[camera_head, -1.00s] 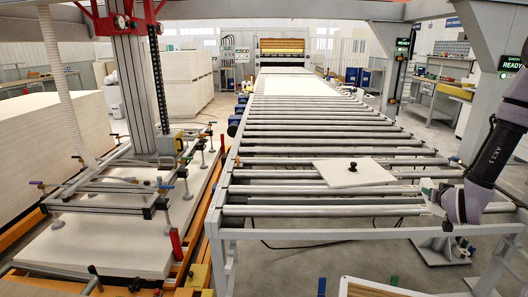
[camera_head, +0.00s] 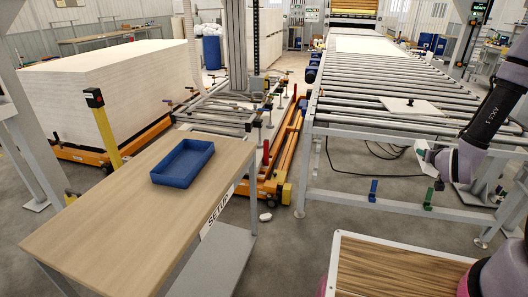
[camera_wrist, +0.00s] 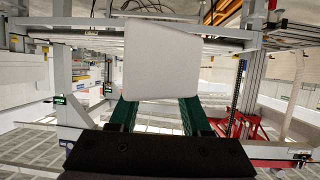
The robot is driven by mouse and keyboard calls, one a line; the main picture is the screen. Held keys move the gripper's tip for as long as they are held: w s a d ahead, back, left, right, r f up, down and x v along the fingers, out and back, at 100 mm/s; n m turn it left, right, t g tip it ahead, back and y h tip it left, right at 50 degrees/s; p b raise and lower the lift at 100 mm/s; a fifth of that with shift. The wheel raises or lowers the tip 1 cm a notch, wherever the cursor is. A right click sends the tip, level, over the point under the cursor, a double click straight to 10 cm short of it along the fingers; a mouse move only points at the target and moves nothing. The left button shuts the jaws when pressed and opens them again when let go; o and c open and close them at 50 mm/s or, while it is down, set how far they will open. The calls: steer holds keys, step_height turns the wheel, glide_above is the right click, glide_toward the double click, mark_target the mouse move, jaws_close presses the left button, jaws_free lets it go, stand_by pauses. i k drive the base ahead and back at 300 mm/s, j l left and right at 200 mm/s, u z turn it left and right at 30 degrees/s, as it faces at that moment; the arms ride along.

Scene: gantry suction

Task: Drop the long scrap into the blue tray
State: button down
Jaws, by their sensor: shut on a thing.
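My gripper (camera_wrist: 160,112) has two green fingers shut on a pale, flat scrap piece (camera_wrist: 162,62), which stands up beyond the fingertips in the wrist view. In the head view my gripper (camera_head: 423,149) is at the right, beside the roller conveyor, and the piece in it is too small to make out clearly. The blue tray (camera_head: 182,163) lies on a wooden-topped table at the left of the head view. It looks empty. My gripper is well apart from the tray, far to its right.
The setup table (camera_head: 120,215) has bare top around the tray. A roller conveyor (camera_head: 385,130) carries a white board with a black knob (camera_head: 410,102). A yellow post (camera_head: 104,130) stands behind the table. A small white piece (camera_head: 265,217) lies on the floor.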

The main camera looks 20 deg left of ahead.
mark_target(183, 169)
steer(key=k+j+u, duration=0.1)
steer(key=j, duration=0.3)
steer(key=k+j+u, duration=0.1)
steer(key=k+j, duration=0.15)
steer(key=j, duration=0.2)
steer(key=k+j+u, duration=0.1)
steer(key=j, duration=0.3)
steer(key=k+j+u, duration=0.1)
steer(key=j, duration=0.35)
steer(key=k+j+u, duration=0.1)
steer(key=j, duration=0.35)
steer(key=k+j+u, duration=0.1)
steer(key=j, duration=0.35)
steer(key=i+j+u, duration=0.1)
steer(key=j, duration=1.1)
